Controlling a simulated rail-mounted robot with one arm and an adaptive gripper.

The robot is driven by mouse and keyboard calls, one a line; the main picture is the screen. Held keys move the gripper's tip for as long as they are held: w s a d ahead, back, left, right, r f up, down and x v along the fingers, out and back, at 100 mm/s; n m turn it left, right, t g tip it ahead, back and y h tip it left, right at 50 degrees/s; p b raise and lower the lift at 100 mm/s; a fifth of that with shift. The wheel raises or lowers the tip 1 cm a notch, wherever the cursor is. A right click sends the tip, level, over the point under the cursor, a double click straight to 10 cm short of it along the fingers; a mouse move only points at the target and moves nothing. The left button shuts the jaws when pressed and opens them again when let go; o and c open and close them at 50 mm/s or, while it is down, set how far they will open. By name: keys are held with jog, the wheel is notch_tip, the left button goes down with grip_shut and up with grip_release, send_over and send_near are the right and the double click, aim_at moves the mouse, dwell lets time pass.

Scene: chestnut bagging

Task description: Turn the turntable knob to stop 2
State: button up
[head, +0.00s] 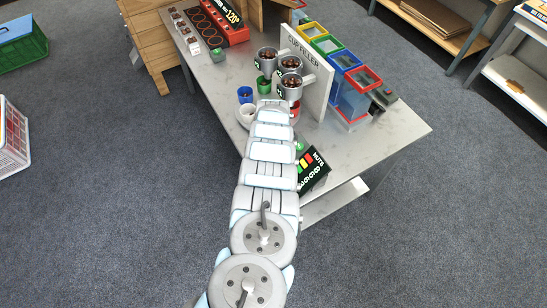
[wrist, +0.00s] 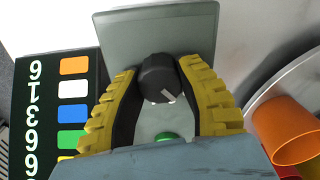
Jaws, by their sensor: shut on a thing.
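The black turntable knob (wrist: 158,76) stands on a grey control panel (wrist: 120,38) in the wrist view. Its white pointer line points to the lower right of the picture. My gripper (wrist: 160,84), with yellow ribbed fingers, is shut on the knob, one finger at each side. No stop numbers are readable on the panel. The turntable's grey rim (wrist: 252,100) shows at the right, bearing an orange cup (wrist: 288,128). In the head view my arm hides the knob and gripper; a blue cup (head: 245,94) and a green cup (head: 264,85) show beyond it.
A green button (wrist: 165,136) sits between my fingers, below the knob. A black sign with coloured squares (wrist: 58,120) stands close at the left. In the head view, the cup filler board (head: 309,75) and coloured hoppers (head: 343,60) stand beyond my arm. The table's right corner (head: 405,128) is clear.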

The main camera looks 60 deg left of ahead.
jog(key=shift+n, duration=0.5)
jog(key=o, duration=1.2)
jog(key=shift+o, duration=0.2)
jog(key=shift+r, duration=0.1)
jog(key=shift+w+a+r, duration=0.1)
jog(key=shift+r, duration=5.75)
